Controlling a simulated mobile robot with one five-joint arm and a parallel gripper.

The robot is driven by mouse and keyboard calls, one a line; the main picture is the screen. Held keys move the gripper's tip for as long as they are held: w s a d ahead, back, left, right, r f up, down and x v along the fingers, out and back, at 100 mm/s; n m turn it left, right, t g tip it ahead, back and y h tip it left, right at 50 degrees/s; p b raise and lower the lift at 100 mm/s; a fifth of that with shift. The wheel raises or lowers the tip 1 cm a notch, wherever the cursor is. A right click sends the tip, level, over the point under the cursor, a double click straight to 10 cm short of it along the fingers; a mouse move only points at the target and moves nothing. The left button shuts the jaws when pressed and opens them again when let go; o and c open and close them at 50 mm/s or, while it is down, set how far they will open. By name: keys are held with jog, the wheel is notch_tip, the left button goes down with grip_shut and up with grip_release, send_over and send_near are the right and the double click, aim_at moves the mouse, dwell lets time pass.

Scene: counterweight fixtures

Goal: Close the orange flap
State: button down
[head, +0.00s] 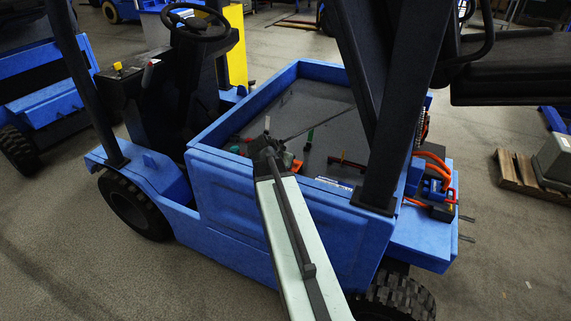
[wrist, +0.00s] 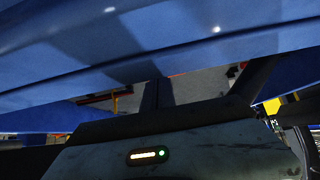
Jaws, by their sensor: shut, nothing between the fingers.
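I cannot make out a clear orange flap in either view. A small orange patch (head: 292,165) shows in the head view, just right of my arm's dark end, inside the blue cart's bed; I cannot tell what it is. My pale arm rises from the bottom of the head view, and its dark end, with my gripper (head: 267,146), is over the near rim of the bed. The gripper is small and dark there, shut and empty. The wrist view is mostly filled by a blue surface (wrist: 150,45) close above and a dark body below.
The blue cart (head: 240,215) has a steering wheel (head: 199,24) and a dark bed (head: 310,105) with several small handles. Orange cables (head: 432,158) are at its right end. A pallet (head: 525,175) lies at right. Grey floor is clear at lower left.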

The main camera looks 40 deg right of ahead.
jog(key=p+v, duration=0.6)
jog(key=v, duration=0.2)
jog(key=shift+s+r, duration=0.1)
jog(key=shift+r, duration=0.15)
jog(key=shift+f, duration=0.15)
jog(key=shift+a, duration=0.1)
